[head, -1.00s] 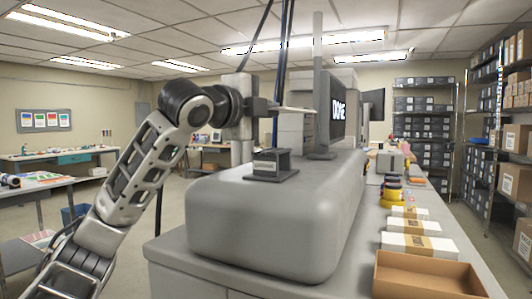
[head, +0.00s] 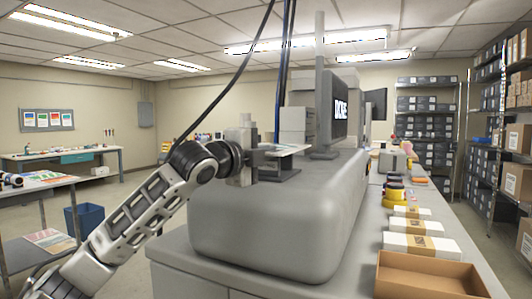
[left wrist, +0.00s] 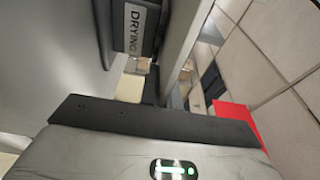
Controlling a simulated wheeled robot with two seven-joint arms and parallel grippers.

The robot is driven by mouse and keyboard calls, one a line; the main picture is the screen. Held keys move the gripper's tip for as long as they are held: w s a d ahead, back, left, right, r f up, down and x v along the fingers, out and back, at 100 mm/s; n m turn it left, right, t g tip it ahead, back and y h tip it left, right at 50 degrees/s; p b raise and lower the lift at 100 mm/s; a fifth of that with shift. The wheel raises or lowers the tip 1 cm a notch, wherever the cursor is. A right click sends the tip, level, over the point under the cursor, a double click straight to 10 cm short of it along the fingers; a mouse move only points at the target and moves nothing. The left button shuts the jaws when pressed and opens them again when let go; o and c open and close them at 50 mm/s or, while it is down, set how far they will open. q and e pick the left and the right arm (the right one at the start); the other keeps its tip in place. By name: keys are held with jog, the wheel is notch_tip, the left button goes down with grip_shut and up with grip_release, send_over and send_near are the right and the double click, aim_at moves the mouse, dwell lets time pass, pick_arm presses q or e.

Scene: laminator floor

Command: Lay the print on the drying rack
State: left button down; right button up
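The drying rack (head: 282,174) is a small dark stand on top of the grey machine. Its label, with the word DRYING (left wrist: 135,28), shows in the left wrist view. The print (head: 290,150) is a thin pale sheet, seen nearly edge-on, lying flat over the top of the rack. I cannot tell whether it touches the rack. My left gripper (head: 262,154) is at the print's left edge, beside the rack, and seems shut on it. Its fingertips are hard to make out. A red patch (left wrist: 238,118) beside the gripper in the left wrist view may be part of the print. My right gripper is out of view.
The rounded grey machine (head: 270,220) fills the middle, with an upright screen (head: 340,105) and a post just right of the rack. An open brown box (head: 430,275) and white packages (head: 420,246) stand on the counter at right. Dark cables hang above the left arm.

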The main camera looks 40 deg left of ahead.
pick_arm(q)
jog(key=shift+f, duration=0.2)
jog(key=c, duration=1.6)
grip_release()
jog(key=shift+r, duration=0.2)
